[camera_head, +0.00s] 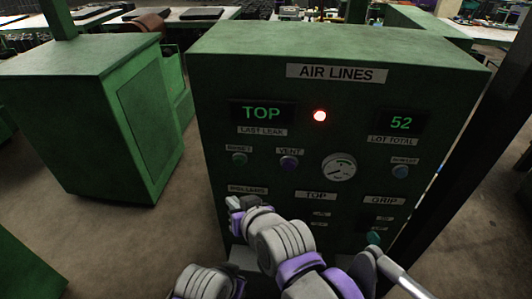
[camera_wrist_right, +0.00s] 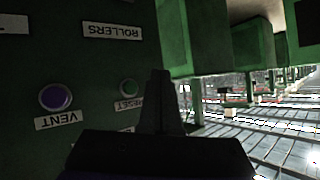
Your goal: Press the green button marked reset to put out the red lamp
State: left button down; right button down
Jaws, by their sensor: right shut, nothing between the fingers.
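The red lamp (camera_head: 320,115) glows at the top of the green AIR LINES panel (camera_head: 300,85). The small green button (camera_head: 239,158) sits at the panel's left, under a label that seems to read RESET. In the right wrist view the green button (camera_wrist_right: 128,87) shows beside my finger, its RESET label partly hidden. My right gripper (camera_head: 236,203) is shut and empty, below the button in the head view. In the wrist view my right gripper (camera_wrist_right: 162,75) is just right of it in the picture. I cannot tell whether they touch. My left gripper is not in view.
The purple VENT button (camera_head: 289,162) is right of the green one. A gauge (camera_head: 339,167), a blue button (camera_head: 400,171) and a green knob (camera_head: 374,238) are farther right. A green cabinet (camera_head: 135,120) stands left, with open floor between.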

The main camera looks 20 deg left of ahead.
aim_at(239, 161)
jog(key=shift+a+r, duration=0.4)
jog(key=shift+r, duration=0.15)
jog(key=shift+s, duration=0.15)
jog(key=w+a, duration=0.2)
jog(key=w, duration=0.6)
jog(key=shift+w, duration=0.35)
dwell(1.6)
jog(key=shift+w, duration=0.45)
